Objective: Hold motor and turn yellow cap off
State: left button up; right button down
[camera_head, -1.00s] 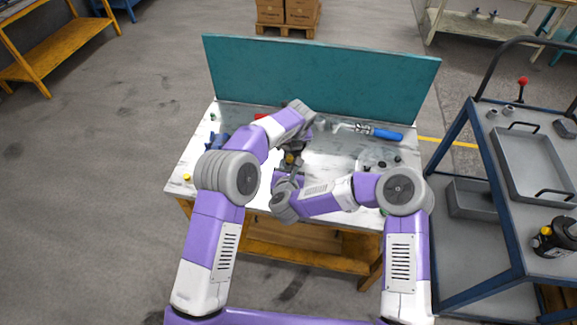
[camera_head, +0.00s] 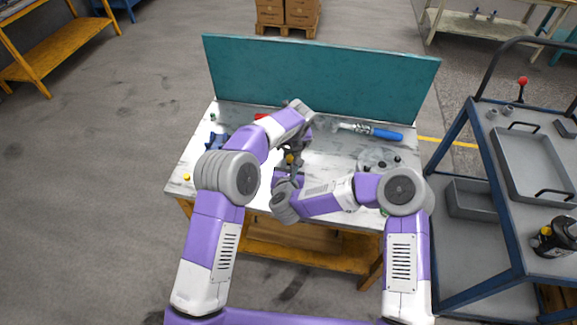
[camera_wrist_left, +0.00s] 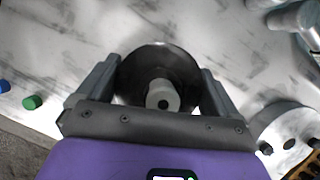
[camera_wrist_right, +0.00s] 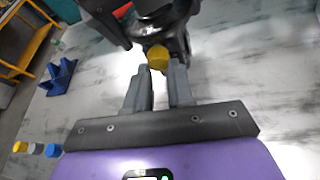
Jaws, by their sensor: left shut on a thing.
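The motor is a dark round body (camera_wrist_left: 160,75) with a pale central shaft in the left wrist view. My left gripper (camera_wrist_left: 160,82) is shut on it, one finger on each side. The motor (camera_wrist_right: 172,40) also shows at the top of the right wrist view, with the yellow cap (camera_wrist_right: 158,56) on its near side. My right gripper (camera_wrist_right: 161,72) is open, with its fingertips close to the cap and a gap between the fingers. Whether they touch the cap is unclear. In the head view the cap (camera_head: 290,158) is small and my arms partly hide the motor.
A blue-handled tool (camera_head: 375,131) lies on the table's back right. A blue bracket (camera_wrist_right: 58,77) stands at the left. Several loose caps (camera_wrist_right: 36,148) lie on the table. A grey holed plate (camera_wrist_left: 290,125) is at the right. A teal panel (camera_head: 320,75) bounds the back.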

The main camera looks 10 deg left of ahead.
dwell(0.3)
jog(key=n+h, duration=0.2)
jog(key=n, duration=0.1)
jog(key=shift+h, duration=0.3)
jog(key=shift+d+n+h, duration=0.1)
jog(key=shift+n+h, duration=0.2)
jog(key=shift+n, duration=0.2)
jog(key=n+h, duration=0.1)
jog(key=n, duration=0.2)
jog(key=shift+t+h, duration=0.3)
jog(key=shift+h, duration=0.1)
jog(key=c, duration=1.2)
grip_release()
jog(key=shift+s, duration=0.1)
